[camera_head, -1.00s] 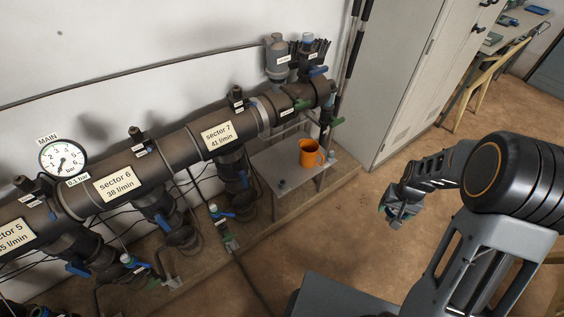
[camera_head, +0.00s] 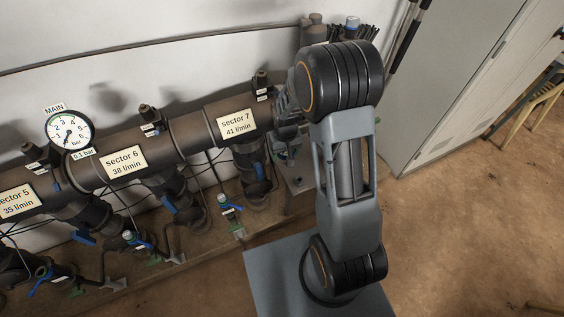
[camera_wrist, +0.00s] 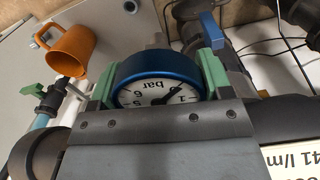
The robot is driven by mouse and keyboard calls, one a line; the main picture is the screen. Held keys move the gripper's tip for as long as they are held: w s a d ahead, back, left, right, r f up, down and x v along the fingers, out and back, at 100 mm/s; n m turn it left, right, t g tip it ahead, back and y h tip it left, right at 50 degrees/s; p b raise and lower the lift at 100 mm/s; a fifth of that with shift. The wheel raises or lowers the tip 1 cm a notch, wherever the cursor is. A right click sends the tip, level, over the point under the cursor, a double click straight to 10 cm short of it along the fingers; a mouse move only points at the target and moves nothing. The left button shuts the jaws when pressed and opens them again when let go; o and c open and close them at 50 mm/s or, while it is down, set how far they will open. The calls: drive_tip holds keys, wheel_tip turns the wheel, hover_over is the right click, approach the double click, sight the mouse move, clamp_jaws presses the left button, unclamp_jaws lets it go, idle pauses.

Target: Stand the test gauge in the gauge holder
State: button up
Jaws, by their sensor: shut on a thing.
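The test gauge (camera_wrist: 160,68), with a blue rim and a white dial, sits between the green finger pads of my gripper (camera_wrist: 158,80) in the wrist view. My gripper is shut on it, and the dial faces the wrist camera. The lower part of the dial is hidden by the gripper body. In the head view the gauge and fingers are hidden by my arm. I cannot pick out the gauge holder with certainty; a small dark round fitting (camera_wrist: 131,6) stands on the pale shelf (camera_wrist: 105,22) at the top of the wrist view.
An orange mug (camera_wrist: 72,50) stands on the shelf, left of the gauge in the wrist view. The manifold pipe (camera_head: 188,137) with labelled valves runs along the wall in the head view. A grey cabinet (camera_head: 455,85) stands at the right, with open floor before it.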

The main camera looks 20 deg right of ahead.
drive_tip(key=w+d+f+b, duration=0.1)
drive_tip(key=d+f+b, duration=0.2)
drive_tip(key=f+b, duration=0.6)
drive_tip(key=w+d+f+n+b, duration=0.1)
drive_tip(key=d+f+b, duration=0.3)
drive_tip(key=f+b, duration=0.5)
drive_tip(key=shift+w+d+b, duration=0.2)
drive_tip(key=shift+w+b, duration=0.2)
drive_tip(key=shift+b, duration=0.35)
drive_tip(key=shift+s+f+b, duration=0.1)
drive_tip(key=shift+f+b, duration=0.55)
drive_tip(key=shift+f, duration=0.85)
idle(1.4)
drive_tip(key=shift+f, duration=0.2)
drive_tip(key=shift+f+b, duration=0.6)
drive_tip(key=shift+f, duration=0.2)
idle(0.9)
drive_tip(key=o, duration=1)
